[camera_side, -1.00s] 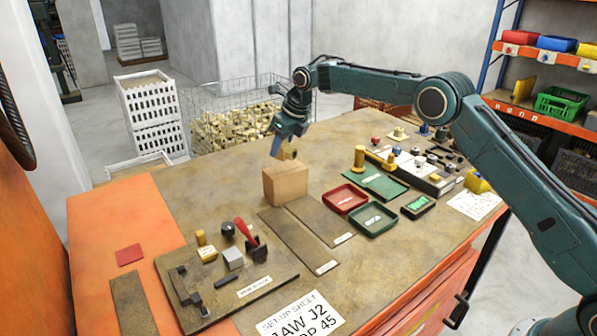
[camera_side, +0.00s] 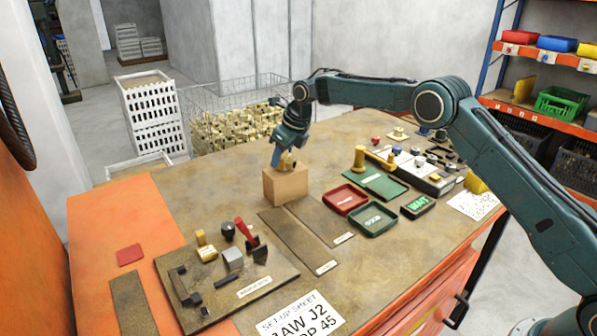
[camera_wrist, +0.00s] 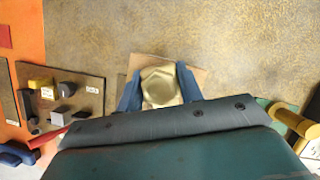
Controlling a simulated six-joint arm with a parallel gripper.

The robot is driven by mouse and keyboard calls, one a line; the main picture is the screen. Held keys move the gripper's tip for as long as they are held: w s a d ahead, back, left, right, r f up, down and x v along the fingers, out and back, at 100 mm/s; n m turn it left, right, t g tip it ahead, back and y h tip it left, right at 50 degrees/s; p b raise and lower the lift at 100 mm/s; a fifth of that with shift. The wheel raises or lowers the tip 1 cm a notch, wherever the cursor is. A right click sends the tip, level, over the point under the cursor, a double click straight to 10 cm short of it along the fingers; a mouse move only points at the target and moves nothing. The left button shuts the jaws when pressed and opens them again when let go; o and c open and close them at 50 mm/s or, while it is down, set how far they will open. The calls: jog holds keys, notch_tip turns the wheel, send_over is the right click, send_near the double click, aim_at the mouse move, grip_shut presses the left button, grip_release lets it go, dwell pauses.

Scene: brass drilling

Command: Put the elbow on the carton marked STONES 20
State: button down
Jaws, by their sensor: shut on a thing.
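My gripper (camera_side: 284,161) is shut on a brass piece, the elbow (camera_wrist: 160,86), which shows as a rounded, faceted brass end between the two blue fingers in the wrist view. The brown carton (camera_side: 286,187) stands on the bench directly below my gripper. Its top also shows around the elbow in the wrist view (camera_wrist: 199,76). The elbow is at or just above the carton's top; I cannot tell whether it touches. No marking on the carton is legible. My fingers hide most of the elbow in the side view.
Red (camera_side: 345,198) and green (camera_side: 372,220) trays lie right of the carton. A brass cylinder (camera_side: 359,158) stands behind them. A board with small blocks (camera_side: 226,281) lies at the front left. A wire basket of brass parts (camera_side: 236,125) stands beyond the bench.

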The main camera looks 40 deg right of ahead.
aim_at(291, 158)
jog(key=c, duration=0.9)
grip_release()
jog(key=shift+f, duration=0.1)
jog(key=shift+v, duration=3.9)
